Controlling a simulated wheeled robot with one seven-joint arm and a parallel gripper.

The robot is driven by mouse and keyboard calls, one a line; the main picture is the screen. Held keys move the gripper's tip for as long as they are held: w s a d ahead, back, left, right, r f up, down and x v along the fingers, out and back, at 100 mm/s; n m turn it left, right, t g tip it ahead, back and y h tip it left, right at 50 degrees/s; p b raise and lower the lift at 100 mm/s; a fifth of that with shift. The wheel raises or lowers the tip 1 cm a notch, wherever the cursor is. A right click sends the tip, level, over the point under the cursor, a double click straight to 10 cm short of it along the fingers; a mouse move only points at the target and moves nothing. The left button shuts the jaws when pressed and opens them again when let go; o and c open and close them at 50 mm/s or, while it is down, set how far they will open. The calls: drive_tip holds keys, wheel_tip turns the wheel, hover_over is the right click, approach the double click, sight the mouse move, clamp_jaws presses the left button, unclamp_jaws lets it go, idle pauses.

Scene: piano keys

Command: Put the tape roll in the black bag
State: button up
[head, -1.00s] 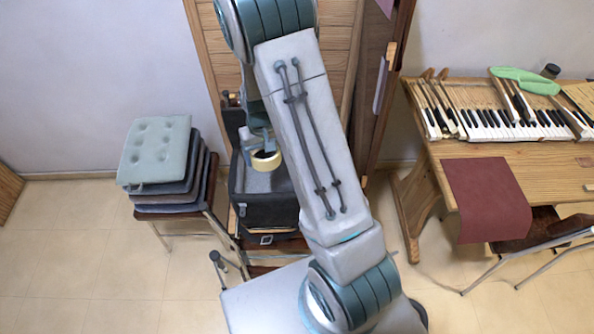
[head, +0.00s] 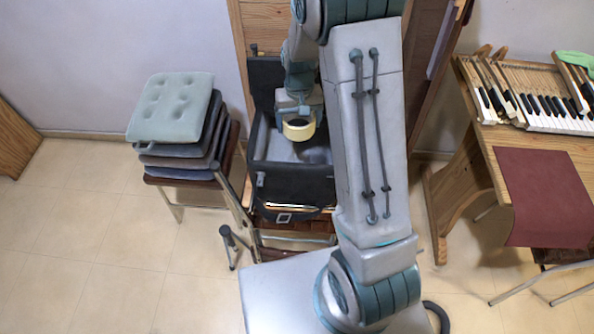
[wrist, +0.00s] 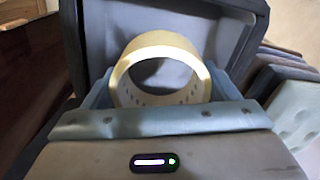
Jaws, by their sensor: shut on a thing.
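The bag's grey inside shows beyond the roll in the wrist view. The bag stands with its lid raised at the back. My arm hides part of the bag's right side in the head view.
A chair with several stacked cushions (head: 170,108) stands left of the bag. A wooden desk (head: 520,150) with piano keys (head: 545,105) and a dark red sheet (head: 543,197) is at the right. A wooden panel stands behind the bag. The tiled floor at the left is free.

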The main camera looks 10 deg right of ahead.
drive_tip(key=b, duration=1.1)
hover_over(298, 157)
drive_tip(key=s, duration=0.2)
drive_tip(key=shift+s+a+f, duration=0.1)
drive_tip(key=shift+a+f, duration=0.1)
drive_tip(key=shift+f, duration=1.5)
drive_tip(key=shift+s+a+f, duration=0.1)
drive_tip(key=shift+a+f, duration=0.05)
drive_tip(key=shift+f, duration=1.55)
wheel_tip(298, 157, down, 10)
drive_tip(key=shift+r+b, duration=0.1)
drive_tip(key=shift+b, duration=0.6)
drive_tip(key=shift+f, duration=0.3)
drive_tip(key=o, duration=0.9)
drive_tip(key=shift+r, duration=0.1)
drive_tip(key=shift+r, duration=0.1)
wheel_tip(298, 157, up, 12)
drive_tip(key=shift+r+p, duration=0.1)
drive_tip(key=shift+p, duration=0.6)
